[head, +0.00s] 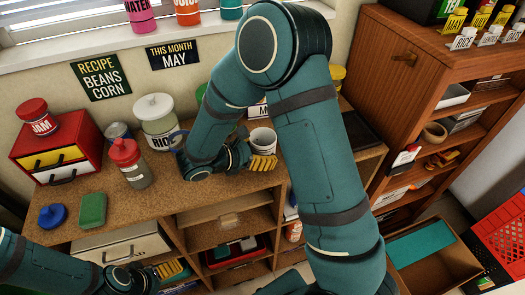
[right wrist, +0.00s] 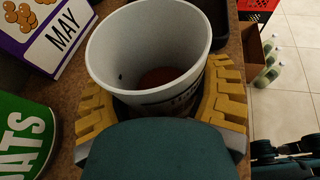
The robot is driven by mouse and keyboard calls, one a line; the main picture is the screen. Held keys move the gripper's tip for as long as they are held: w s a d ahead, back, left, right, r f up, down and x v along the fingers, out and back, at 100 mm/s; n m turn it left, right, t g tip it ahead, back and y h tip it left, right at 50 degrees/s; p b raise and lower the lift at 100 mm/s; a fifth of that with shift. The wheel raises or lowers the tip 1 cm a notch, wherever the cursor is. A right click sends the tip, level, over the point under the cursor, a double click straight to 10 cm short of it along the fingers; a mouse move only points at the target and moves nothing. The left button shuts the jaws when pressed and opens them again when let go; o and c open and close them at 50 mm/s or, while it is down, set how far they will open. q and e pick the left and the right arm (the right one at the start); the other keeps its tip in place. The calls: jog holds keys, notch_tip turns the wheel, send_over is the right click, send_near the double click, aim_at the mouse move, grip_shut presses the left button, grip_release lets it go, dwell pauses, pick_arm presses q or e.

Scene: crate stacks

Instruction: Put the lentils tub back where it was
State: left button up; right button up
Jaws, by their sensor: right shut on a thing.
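A white open tub (head: 263,140) stands upright near the back right of the brown counter. Its reddish contents fit lentils, but its label is mostly hidden. In the right wrist view the tub (right wrist: 150,50) fills the space between my yellow finger pads. My right gripper (head: 262,163) is shut on this lentils tub from the front. I cannot tell whether its base touches the counter. My left gripper (head: 170,268) is low at the left, in front of the counter, apart from the tub; its finger gap is unclear.
The green OATS container (right wrist: 25,135) and a purple-white MAY box (right wrist: 45,35) stand left of the tub. A RICE jar (head: 156,125), red-lidded bottle (head: 130,165) and green block (head: 93,209) are farther left on the counter. A wooden shelf unit (head: 400,60) rises at right.

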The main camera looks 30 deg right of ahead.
jog(key=shift+f, duration=0.1)
jog(key=o, duration=1.3)
jog(key=shift+a+r, duration=0.2)
jog(key=shift+r, duration=0.1)
jog(key=p+v, duration=0.2)
jog(key=v, duration=0.9)
jog(key=shift+s+a+r, duration=0.1)
jog(key=shift+a, duration=0.2)
